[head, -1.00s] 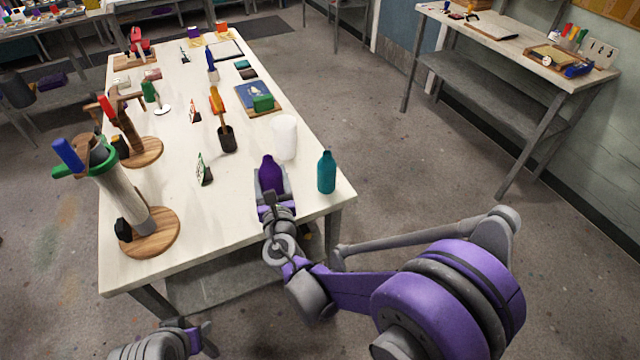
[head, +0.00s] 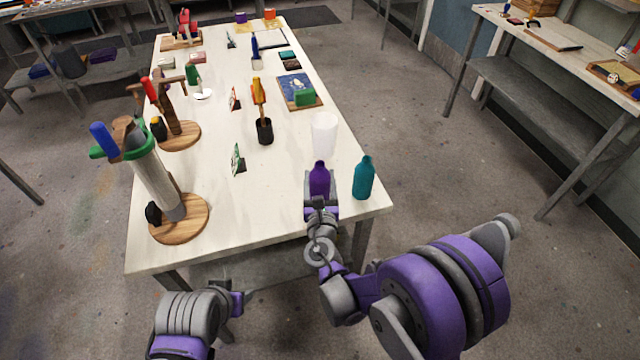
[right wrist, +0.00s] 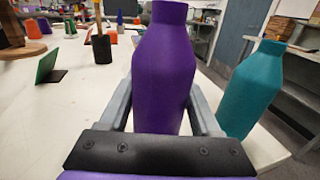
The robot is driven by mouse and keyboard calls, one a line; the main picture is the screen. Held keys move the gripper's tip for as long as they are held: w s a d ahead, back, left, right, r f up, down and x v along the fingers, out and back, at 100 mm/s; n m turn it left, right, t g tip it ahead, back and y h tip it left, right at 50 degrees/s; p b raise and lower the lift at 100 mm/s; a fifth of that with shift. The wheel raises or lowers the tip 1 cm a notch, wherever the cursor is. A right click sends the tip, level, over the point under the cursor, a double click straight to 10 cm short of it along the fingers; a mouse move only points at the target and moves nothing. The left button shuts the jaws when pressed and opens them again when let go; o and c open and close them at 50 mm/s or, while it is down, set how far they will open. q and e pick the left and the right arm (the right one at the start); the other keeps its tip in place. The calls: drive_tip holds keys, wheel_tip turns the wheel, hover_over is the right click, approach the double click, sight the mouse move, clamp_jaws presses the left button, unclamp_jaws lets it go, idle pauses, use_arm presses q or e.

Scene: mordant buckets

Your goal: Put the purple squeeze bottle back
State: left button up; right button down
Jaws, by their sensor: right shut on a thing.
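The purple squeeze bottle (head: 319,180) is upright at the near right end of the white table (head: 260,205). My right gripper (head: 319,198) is shut on it, with a finger on each side. In the right wrist view the purple bottle (right wrist: 163,75) fills the middle between the fingers; its base is hidden, so I cannot tell whether it touches the table. A teal bottle (head: 364,178) stands just right of it and also shows in the right wrist view (right wrist: 252,90). My left arm is low at the bottom left of the head view; its fingertips cannot be made out.
A white cup (head: 324,134) stands just behind the purple bottle. A black holder with a brush (head: 265,131) and a small green card (head: 238,160) stand to the left. A wooden-based stand (head: 180,222) is at the near left. The table between is clear.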

drive_tip(key=shift+f, duration=0.75)
drive_tip(key=shift+f, duration=0.25)
drive_tip(key=shift+c, duration=0.5)
unclamp_jaws()
drive_tip(key=shift+r, duration=0.15)
